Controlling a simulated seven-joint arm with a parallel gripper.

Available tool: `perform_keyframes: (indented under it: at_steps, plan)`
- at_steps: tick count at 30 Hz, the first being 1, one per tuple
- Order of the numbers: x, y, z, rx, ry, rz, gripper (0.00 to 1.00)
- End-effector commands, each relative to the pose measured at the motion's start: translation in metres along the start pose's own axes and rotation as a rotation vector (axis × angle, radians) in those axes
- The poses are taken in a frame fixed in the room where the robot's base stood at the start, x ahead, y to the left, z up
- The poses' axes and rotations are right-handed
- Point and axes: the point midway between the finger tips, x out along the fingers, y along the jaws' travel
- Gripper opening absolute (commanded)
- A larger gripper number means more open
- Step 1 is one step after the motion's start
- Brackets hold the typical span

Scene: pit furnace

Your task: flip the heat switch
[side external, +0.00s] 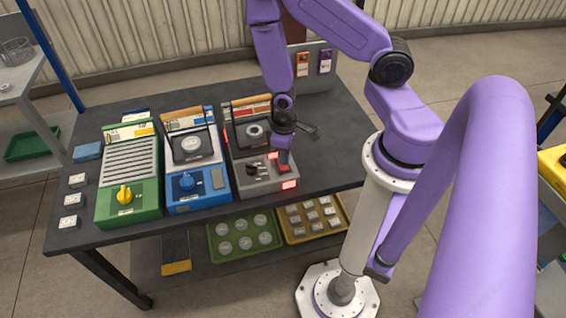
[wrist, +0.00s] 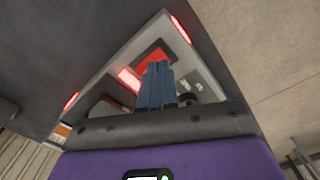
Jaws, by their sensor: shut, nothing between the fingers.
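The grey furnace unit (side external: 262,180) stands at the right end of the row of units on the dark table. My gripper (side external: 284,160) is shut and empty, pointing down at the right part of its front panel. In the wrist view, my shut fingers (wrist: 156,68) cover part of a red switch-like piece (wrist: 150,54), which I take to be the heat switch. Whether they touch it, and its exact position, I cannot tell. A red rectangle (wrist: 130,79) glows beside it; a glowing red light (side external: 289,184) also shows on the unit's front.
A blue unit (side external: 187,199) and a green unit (side external: 123,211) with a yellow knob stand to the left. Small grey blocks (side external: 69,222) lie at the table's left edge. A panel with orange and purple tags (side external: 325,62) stands behind. The table right of the grey unit is clear.

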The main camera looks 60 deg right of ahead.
Motion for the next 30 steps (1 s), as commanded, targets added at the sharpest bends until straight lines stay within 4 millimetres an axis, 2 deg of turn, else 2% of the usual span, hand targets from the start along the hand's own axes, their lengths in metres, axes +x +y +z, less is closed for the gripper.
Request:
perform_keyframes:
  at_steps: [21, 30]
  plan:
    - [-0.048, 0.0, 0.0, -0.001, 0.002, 0.0, 0.0]
    - [-0.051, 0.0, 0.0, -0.001, -0.001, 0.0, 0.0]
